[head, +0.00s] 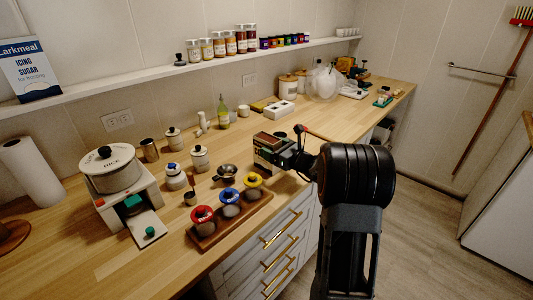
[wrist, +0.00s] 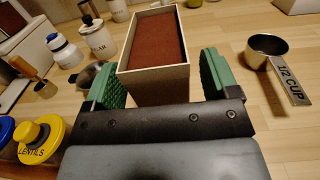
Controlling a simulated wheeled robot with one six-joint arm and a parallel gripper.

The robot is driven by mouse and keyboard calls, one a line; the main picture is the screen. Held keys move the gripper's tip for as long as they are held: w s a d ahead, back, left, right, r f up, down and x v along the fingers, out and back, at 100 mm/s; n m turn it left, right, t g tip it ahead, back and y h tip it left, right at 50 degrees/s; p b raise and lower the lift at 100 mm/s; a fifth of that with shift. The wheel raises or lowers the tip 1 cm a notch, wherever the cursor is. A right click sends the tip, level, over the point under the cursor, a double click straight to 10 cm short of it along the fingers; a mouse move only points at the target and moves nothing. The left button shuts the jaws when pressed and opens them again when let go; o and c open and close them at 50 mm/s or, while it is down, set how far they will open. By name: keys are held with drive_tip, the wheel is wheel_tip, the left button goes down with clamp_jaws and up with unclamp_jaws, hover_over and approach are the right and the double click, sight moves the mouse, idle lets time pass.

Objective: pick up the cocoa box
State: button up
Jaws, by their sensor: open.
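The cocoa box (wrist: 158,42) is an open-topped pale box with a brown, powder-like top. In the wrist view its near end lies between the two green finger pads of my gripper (wrist: 161,78), and most of it extends beyond them. The gripper is open, with a visible gap at the right pad; contact at the left pad is hard to tell. In the head view the box (head: 270,140) stands on the wooden counter near its front edge, partly hidden by my gripper (head: 279,158).
A steel half-cup measure (wrist: 268,52) lies right of the gripper. A yellow-lidded lentils jar (wrist: 40,138) is at lower left, in a wooden tray (head: 236,222). White canisters (head: 200,158) stand behind to the left. Bare counter (head: 325,120) lies to the right.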

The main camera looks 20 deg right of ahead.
drive_tip(key=shift+x, duration=0.95)
drive_tip(key=shift+c, duration=0.5)
drive_tip(key=c, duration=1)
